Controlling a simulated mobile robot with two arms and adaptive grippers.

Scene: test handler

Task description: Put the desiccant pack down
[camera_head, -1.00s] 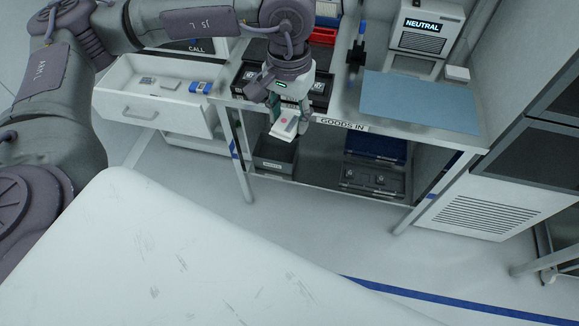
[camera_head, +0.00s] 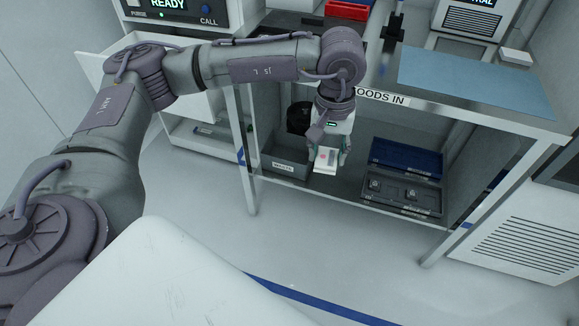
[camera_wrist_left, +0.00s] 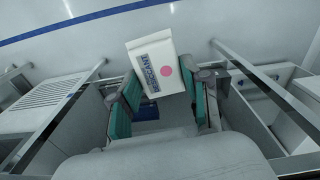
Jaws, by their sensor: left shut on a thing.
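The desiccant pack (camera_head: 326,158) is a small white packet with a pink dot. In the left wrist view the pack (camera_wrist_left: 158,66) shows dark blue lettering. My left gripper (camera_head: 327,160) points down and is shut on the pack, in front of the bench's lower shelf, below the GOODS IN label. In the left wrist view the gripper's green-padded fingers (camera_wrist_left: 160,95) stand on either side of the pack. The pack appears to be held in the air, clear of the shelf. My right gripper is not in view.
A dark grey bin (camera_head: 287,168) with a label stands on the lower shelf just left of the gripper. A grey tray (camera_head: 403,192) and a blue tray (camera_head: 405,156) lie to the right. The bench top (camera_head: 490,112) overhangs the shelf. A blue mat (camera_head: 470,82) lies on top.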

